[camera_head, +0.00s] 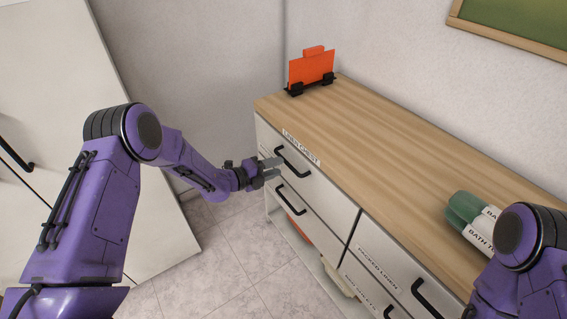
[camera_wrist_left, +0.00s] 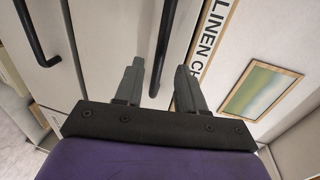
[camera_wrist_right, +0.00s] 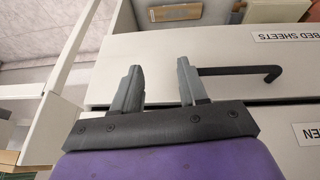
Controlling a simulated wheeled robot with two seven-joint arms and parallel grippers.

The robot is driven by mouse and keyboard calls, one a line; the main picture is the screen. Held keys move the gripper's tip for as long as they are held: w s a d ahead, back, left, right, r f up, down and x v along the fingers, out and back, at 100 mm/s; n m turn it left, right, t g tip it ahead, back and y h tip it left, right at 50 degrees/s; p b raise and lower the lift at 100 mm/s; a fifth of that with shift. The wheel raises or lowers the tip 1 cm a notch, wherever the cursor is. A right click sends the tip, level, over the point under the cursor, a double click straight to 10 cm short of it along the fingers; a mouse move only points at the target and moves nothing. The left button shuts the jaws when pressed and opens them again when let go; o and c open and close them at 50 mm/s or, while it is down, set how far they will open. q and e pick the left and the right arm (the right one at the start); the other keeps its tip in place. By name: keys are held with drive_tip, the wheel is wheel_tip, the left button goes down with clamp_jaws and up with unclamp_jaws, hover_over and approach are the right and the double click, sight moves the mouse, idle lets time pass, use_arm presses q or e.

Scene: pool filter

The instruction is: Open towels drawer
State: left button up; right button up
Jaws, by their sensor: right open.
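The upper-left drawer front (camera_head: 323,196) of the white chest has a black bar handle (camera_head: 293,160); no towels label is readable on it. My left gripper (camera_head: 273,169) is at this handle. In the left wrist view, its two grey fingers are apart with the black handle (camera_wrist_left: 170,45) between them, with gaps on both sides. My right gripper's fingers (camera_wrist_right: 160,88) are apart in the right wrist view, near the left end of the handle (camera_wrist_right: 245,72) on the BED SHEETS drawer (camera_wrist_right: 160,61). The right gripper is hidden in the head view. The drawers look closed.
The chest's wooden top (camera_head: 373,135) holds an orange item in a black stand (camera_head: 311,70) and rolled green bath towels (camera_head: 465,210). A LINEN CHEST label (camera_head: 302,147) marks the top's front edge. White doors (camera_head: 60,90) stand left; tiled floor (camera_head: 225,262) lies between.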

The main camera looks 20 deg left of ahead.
use_arm(q)
drive_tip(key=shift+x, duration=2.05)
clamp_jaws()
